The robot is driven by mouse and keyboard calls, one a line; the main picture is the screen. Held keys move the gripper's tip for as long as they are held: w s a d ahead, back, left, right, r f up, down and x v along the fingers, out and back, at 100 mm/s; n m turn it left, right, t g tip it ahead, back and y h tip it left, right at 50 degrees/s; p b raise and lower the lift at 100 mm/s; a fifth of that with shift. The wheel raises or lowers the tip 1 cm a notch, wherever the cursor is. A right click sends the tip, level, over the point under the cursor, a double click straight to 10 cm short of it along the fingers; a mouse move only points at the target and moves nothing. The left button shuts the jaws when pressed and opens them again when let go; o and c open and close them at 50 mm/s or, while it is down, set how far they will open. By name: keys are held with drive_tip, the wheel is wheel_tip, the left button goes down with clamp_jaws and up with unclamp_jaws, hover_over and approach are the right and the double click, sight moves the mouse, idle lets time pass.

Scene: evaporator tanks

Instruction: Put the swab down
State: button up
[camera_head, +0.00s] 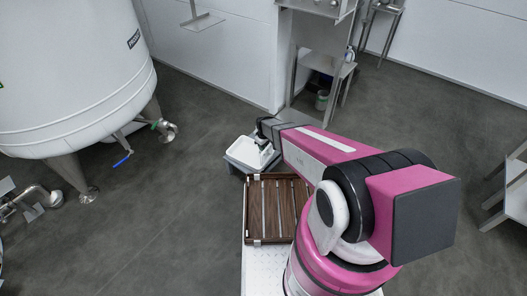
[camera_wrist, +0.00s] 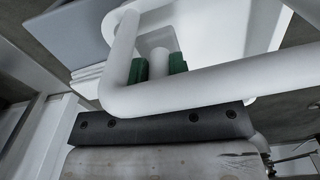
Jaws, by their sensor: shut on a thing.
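My gripper (camera_head: 264,136) is at the far end of my arm, low over a white tray-like thing (camera_head: 244,154) in the head view. In the wrist view, the green pads of my gripper (camera_wrist: 157,64) are shut on a white round shaft (camera_wrist: 158,63), which I take to be the swab. A thick white bent tube (camera_wrist: 215,88) crosses close to the camera; I cannot tell whether it is part of the swab. The swab's head is not clearly seen. The swab is too small to make out in the head view.
A brown slatted wooden tray (camera_head: 251,226) lies between my arm base and the white tray. A white tank (camera_head: 75,80) on legs stands at left, with a blue-handled valve (camera_head: 122,160). A metal rack (camera_head: 322,62) stands behind. Grey floor (camera_head: 160,220) at left is clear.

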wheel_tip(320, 180, down, 3)
drive_tip(key=shift+f, duration=0.2)
drive_tip(key=o, duration=0.6)
drive_tip(key=shift+c, duration=0.2)
wheel_tip(320, 180, up, 12)
drive_tip(key=shift+s+d, duration=0.1)
drive_tip(key=shift+s, duration=0.05)
drive_tip(key=s+d+r+m, duration=0.4)
drive_tip(key=s+d+r, duration=0.4)
drive_tip(key=r, duration=0.3)
drive_tip(key=s+d+r+m, duration=0.5)
drive_tip(key=s+d+r, duration=0.3)
drive_tip(key=r, duration=0.4)
drive_tip(key=shift+s+d+r, duration=0.25)
drive_tip(key=shift+s, duration=0.15)
